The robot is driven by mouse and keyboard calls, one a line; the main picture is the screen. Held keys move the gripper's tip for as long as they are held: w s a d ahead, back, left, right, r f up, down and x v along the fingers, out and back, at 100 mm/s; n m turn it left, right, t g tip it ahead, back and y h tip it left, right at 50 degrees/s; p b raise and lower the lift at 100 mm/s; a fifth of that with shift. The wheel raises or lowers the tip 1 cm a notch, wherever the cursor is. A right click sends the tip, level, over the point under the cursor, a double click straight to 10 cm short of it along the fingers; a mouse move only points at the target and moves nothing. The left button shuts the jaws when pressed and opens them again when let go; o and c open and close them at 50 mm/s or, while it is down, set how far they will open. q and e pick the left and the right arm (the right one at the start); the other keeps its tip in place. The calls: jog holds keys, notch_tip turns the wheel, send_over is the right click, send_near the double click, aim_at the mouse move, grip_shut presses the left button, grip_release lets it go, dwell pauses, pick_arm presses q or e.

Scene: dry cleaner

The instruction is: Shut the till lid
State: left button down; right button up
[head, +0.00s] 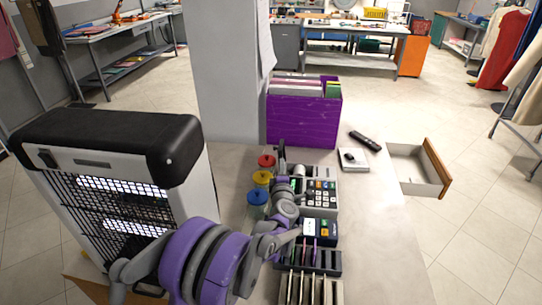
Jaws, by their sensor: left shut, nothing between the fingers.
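The till (323,193), a pale machine with rows of keys, stands on the counter just right of my left gripper. I cannot make out its lid clearly; my arm covers the till's left side. My left gripper (281,148) points away from me along the till's left edge, with its fingers shut and empty. I cannot tell whether it touches the till. My right gripper is not in view.
Red, yellow and blue spools (259,178) stand close left of my gripper. A purple file box (302,122) stands behind the till. A dark card reader (320,231) and slotted rack (312,260) are nearer.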

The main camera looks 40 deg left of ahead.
aim_at(279, 156)
pick_arm(q)
jog(key=w+a, duration=0.2)
jog(key=a, duration=0.1)
jog(key=w+a+f+n+g+y, duration=0.1)
jog(key=w+a, duration=0.1)
jog(key=a, duration=0.1)
jog(key=w+a+f+n+p, duration=0.1)
jog(key=w+a, duration=0.1)
jog(key=a, duration=0.2)
jog(key=shift+w+a+f+y, duration=0.1)
jog(key=shift+w+f+y, duration=0.15)
jog(key=shift+w+y, duration=0.1)
jog(key=shift+w+d+r, duration=0.1)
jog(key=shift+d+r, duration=0.05)
jog(key=shift+d, duration=0.15)
